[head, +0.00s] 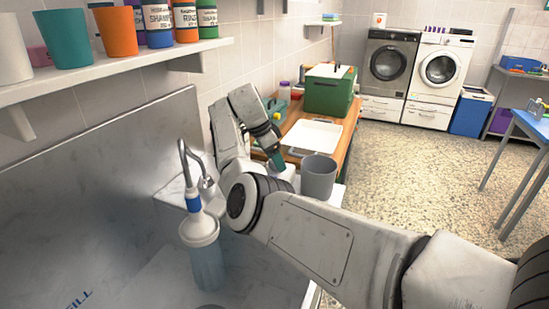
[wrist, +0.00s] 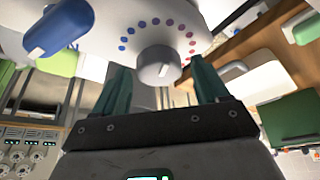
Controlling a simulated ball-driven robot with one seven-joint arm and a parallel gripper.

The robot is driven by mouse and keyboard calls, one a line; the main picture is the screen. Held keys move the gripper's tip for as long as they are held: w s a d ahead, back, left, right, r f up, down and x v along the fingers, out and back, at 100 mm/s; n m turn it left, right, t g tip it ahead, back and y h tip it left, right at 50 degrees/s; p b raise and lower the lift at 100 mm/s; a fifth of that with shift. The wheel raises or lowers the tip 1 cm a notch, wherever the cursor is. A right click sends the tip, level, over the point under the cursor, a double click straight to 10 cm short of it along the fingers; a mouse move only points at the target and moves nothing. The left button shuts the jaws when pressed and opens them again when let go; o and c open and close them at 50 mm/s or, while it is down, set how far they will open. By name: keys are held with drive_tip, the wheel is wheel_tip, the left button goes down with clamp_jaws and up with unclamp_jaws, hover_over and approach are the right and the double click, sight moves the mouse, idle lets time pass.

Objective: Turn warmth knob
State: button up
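The warmth knob (wrist: 158,66) is a grey round knob with a white pointer line, on a white housing (wrist: 120,15). An arc of dots around it runs from blue on the left to red on the right. My gripper (wrist: 163,82) is open, with one teal finger on each side of the knob in the wrist view. I cannot tell whether either finger touches it. In the head view my gripper (head: 275,158) points down, close to a white object between the sink and the grey bin; the knob cannot be made out there.
A grey bin (head: 318,177) stands just right of my gripper. Behind it are a white tray (head: 313,136) and a green box (head: 328,92) on a wooden bench. A shelf (head: 105,72) with cups and bottles hangs upper left.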

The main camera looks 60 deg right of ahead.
drive_tip(key=v, duration=1)
drive_tip(key=shift+w+a+r+b, duration=0.2)
drive_tip(key=shift+r+b, duration=0.1)
drive_tip(key=shift+b, duration=0.1)
idle(0.3)
